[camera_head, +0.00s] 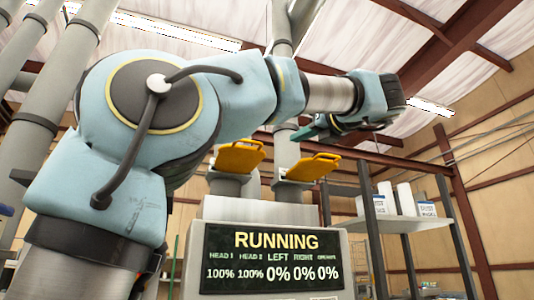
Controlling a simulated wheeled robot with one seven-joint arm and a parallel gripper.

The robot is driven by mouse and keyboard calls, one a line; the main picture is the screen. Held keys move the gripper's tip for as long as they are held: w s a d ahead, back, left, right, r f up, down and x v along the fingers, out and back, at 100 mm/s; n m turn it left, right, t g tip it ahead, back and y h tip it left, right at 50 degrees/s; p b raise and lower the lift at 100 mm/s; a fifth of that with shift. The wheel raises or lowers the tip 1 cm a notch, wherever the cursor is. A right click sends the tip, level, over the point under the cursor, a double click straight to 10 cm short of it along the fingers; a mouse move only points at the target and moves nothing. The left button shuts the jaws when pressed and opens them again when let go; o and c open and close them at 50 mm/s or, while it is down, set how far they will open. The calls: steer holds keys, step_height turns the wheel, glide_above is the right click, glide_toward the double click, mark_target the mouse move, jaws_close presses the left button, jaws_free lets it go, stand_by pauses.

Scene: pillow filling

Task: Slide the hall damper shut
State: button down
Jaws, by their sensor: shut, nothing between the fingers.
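Two yellow damper plates stick out from grey vertical pipes above the machine, a left plate (240,157) and a right plate (312,167). I see no label telling which is the hall damper. My arm reaches across the upper part of the view. My gripper (304,134) points left, shut and empty, and shows just above the right plate in the picture. I cannot tell the gap in depth between them; no contact is clear. The lower ends of both pipes are partly hidden behind the machine top.
A dark display (270,262) below the plates reads RUNNING, with 100% under both heads and 0% in the other columns. A metal shelf (410,224) with white containers (405,198) stands at the right. Large grey pipes (40,105) rise at the left.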

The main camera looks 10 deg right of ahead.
steer(key=s+r, duration=0.1)
steer(key=r, duration=0.1)
steer(key=p, duration=0.5)
glide_toward(263, 144)
steer(key=x, duration=0.6)
steer(key=shift+w, duration=0.45)
steer(key=shift+a, duration=0.1)
